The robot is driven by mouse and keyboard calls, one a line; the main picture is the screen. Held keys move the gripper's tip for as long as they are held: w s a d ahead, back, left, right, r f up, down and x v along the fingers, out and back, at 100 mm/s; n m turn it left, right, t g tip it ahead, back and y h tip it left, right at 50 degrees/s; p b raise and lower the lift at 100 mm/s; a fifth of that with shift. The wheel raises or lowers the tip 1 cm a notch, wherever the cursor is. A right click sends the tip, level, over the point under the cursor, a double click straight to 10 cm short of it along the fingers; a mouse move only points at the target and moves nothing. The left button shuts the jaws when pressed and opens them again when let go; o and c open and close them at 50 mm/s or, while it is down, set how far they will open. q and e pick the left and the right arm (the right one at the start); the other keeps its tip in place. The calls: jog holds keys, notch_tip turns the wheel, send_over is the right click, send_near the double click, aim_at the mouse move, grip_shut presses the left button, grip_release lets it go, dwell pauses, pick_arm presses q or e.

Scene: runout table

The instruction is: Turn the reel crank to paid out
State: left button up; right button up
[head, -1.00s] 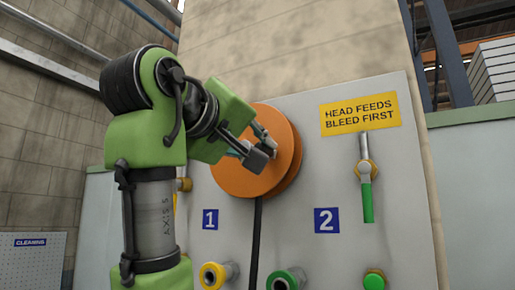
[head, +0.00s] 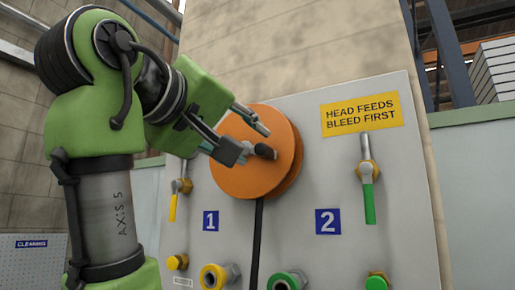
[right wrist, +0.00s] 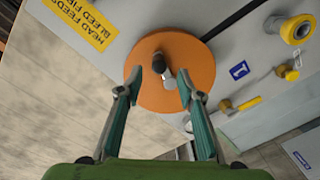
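The orange reel (head: 285,165) is mounted on the grey panel, with a black cable hanging below it. Its crank shows a dark knob (head: 264,151) near the middle of the reel face, pointing out toward the right. No paid-out mark is readable. My left gripper is out of view.
The panel (head: 340,85) carries a yellow sign (head: 361,114), number plates 1 (head: 210,221) and 2 (head: 327,221), a yellow-handled valve (head: 173,206), a green-handled valve (head: 368,203) and hose ports (head: 287,281) below. Open air lies in front of the panel.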

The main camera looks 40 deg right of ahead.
jog(key=v, duration=0.5)
jog(key=shift+s+a, duration=0.15)
jog(key=shift+a, duration=0.2)
jog(key=m+g+h+p, duration=0.2)
jog(key=m+g+h, duration=0.35)
jog(key=m, duration=1.65)
send_near(257, 151)
jog(key=shift+y, duration=0.25)
jog(key=x, duration=1.1)
jog(key=shift+d+r, duration=0.15)
jog(key=shift+r, duration=0.1)
jog(key=shift+c, duration=0.4)
jog(key=shift+b, duration=0.3)
grip_shut()
